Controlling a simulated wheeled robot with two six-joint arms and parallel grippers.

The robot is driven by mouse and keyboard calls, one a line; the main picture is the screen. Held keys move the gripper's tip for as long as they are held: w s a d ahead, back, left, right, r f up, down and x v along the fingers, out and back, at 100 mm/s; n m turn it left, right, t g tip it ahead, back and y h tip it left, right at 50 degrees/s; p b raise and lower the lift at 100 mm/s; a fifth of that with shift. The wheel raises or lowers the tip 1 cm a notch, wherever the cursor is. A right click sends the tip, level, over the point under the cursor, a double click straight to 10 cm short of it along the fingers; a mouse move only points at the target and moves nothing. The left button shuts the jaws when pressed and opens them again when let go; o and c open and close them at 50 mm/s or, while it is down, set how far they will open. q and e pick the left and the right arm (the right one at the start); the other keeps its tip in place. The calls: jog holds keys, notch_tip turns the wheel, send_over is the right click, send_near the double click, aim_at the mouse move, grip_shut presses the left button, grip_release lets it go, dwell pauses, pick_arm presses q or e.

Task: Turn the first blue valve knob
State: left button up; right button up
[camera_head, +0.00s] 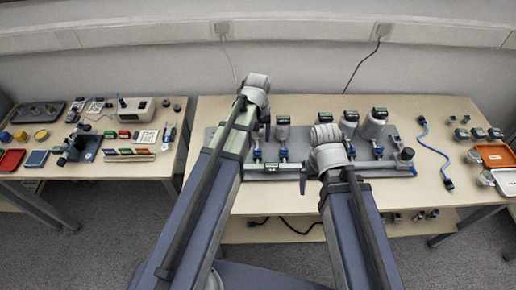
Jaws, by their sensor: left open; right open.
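A grey valve rig (262,172) stands on the middle table, with several blue valve knobs along it. One blue knob (257,154) is at the left end, another (283,154) is just right of it, and another (378,152) is toward the right. My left gripper (266,128) is open above the rig's left part, mostly hidden behind its own wrist. My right gripper (304,178) is open near the rig's front middle, also largely hidden by its arm. Contact with a knob cannot be made out. Which knob is the first is not marked.
Grey canisters with dark displays (375,124) rise from the rig. A blue cable (432,148) and an orange tray (495,155) lie to the right. A left table (100,175) holds a microscope-like device (80,146) and small trays. Bare tabletop (215,112) shows at the back left.

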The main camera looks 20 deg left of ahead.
aim_at(258, 150)
pick_arm(q)
notch_tip(258, 150, down, 6)
jog(key=b, duration=0.5)
jog(key=shift+f+b, duration=0.15)
jog(key=shift+b, duration=0.15)
pick_arm(e)
notch_tip(258, 150, down, 6)
jog(key=shift+f, duration=0.2)
jog(key=shift+r, duration=0.1)
pick_arm(q)
grip_shut()
